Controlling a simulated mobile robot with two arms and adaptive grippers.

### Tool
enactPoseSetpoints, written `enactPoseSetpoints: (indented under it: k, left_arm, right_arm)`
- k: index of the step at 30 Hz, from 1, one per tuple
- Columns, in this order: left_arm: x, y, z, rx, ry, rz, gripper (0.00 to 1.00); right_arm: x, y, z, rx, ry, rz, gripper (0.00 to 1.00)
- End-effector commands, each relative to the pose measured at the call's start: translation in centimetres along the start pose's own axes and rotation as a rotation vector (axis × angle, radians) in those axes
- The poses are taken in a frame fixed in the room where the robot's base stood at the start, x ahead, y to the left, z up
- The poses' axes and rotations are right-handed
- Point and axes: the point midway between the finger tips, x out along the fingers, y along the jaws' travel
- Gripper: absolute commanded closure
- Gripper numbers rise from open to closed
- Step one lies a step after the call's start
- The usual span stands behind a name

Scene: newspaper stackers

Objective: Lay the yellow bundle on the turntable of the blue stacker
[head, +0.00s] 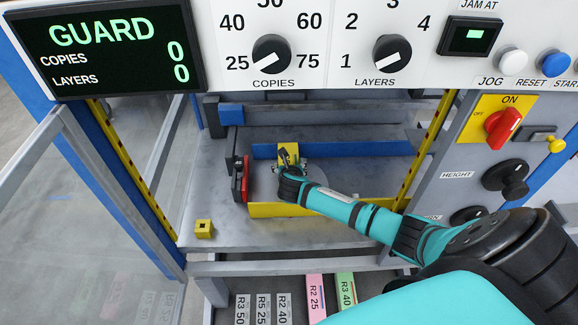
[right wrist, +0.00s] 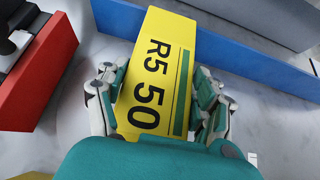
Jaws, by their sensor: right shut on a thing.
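The yellow bundle (head: 288,150), marked R5 50 in the right wrist view (right wrist: 160,45), is inside the stacker's open bay. My right gripper (head: 291,168) is shut on it, with a finger on each side of its near part in the right wrist view (right wrist: 158,100). The pale round turntable (head: 318,177) shows beside my gripper, partly hidden by my arm. The bundle is over the turntable area; whether it touches the surface I cannot tell. My left gripper is not in view.
A blue bar (head: 340,149) lies behind the bundle, a red block (head: 240,182) to its left and a yellow rail (head: 270,210) in front. A small yellow block (head: 204,229) sits at front left. The display (head: 105,45) reads GUARD. Labelled bundles (head: 315,297) stand below.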

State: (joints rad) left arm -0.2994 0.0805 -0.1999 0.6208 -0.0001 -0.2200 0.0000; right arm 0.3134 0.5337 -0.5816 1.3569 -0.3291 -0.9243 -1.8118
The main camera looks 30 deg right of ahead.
Motion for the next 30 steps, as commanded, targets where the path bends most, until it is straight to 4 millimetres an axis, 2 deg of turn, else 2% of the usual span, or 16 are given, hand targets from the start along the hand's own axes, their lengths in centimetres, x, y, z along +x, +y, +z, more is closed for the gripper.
enactPoseSetpoints:
  k: [1,11,12,18,26,30]
  left_arm:
    - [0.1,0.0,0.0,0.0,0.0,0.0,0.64]
    - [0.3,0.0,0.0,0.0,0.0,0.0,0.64]
    - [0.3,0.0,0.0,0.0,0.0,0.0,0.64]
    - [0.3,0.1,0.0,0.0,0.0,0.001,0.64]
    - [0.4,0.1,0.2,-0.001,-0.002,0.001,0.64]
    - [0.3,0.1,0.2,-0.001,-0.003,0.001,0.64]
  right_arm:
    - [0.0,0.1,0.4,0.002,-0.009,0.003,0.91]
    - [0.3,0.1,0.0,0.002,-0.009,0.003,0.91]
    - [0.3,0.1,0.1,0.002,-0.009,0.003,0.29]
    - [0.3,0.1,-0.2,0.001,-0.005,0.002,0.03]
    - [0.3,-0.1,-0.9,-0.001,0.006,-0.001,0.03]
    - [-0.3,0.0,-0.7,-0.001,0.003,0.001,0.03]
